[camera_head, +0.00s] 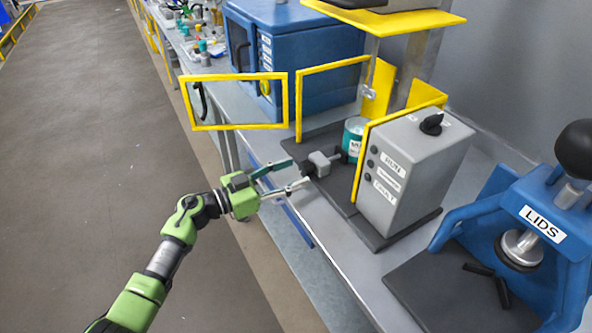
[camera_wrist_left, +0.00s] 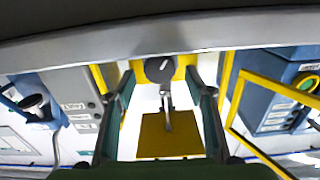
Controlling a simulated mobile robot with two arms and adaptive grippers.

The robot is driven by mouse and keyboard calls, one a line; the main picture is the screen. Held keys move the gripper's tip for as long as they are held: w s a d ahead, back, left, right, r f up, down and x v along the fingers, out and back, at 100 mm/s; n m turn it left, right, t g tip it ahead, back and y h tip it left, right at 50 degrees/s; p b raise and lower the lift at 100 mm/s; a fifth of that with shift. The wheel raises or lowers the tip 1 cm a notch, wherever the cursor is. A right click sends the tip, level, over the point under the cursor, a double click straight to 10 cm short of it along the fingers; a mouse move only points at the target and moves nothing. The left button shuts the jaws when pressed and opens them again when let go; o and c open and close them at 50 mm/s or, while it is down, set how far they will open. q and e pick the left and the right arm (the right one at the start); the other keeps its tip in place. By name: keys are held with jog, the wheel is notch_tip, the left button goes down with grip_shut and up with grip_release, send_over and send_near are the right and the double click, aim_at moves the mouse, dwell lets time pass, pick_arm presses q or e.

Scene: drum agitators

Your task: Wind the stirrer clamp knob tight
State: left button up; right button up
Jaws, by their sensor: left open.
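The stirrer clamp is a small grey block (camera_head: 322,164) on the dark base of the machine, in front of a teal and white can (camera_head: 353,138). A dark knob (camera_head: 307,169) sticks out of its near left side. In the left wrist view the round dark knob (camera_wrist_left: 159,69) has a pale pointer line and sits between the far ends of the fingers. My left gripper (camera_head: 299,173) is open, with its fingertips on either side of the knob. Whether either finger touches it I cannot tell. My right gripper is not in view.
A yellow-framed gate (camera_head: 237,128) stands swung open to the left of the clamp. A grey control box (camera_head: 411,170) stands close to the right. A blue LIDS press (camera_head: 540,222) is further right. A blue cabinet (camera_head: 300,55) is behind. The floor at left is clear.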

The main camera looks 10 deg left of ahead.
pick_arm(q)
jog(key=shift+x, duration=0.85)
jog(key=c, duration=1.1)
jog(key=shift+c, duration=0.2)
jog(key=m, duration=0.2)
jog(key=shift+s+m, duration=0.1)
jog(key=shift+m, duration=2.2)
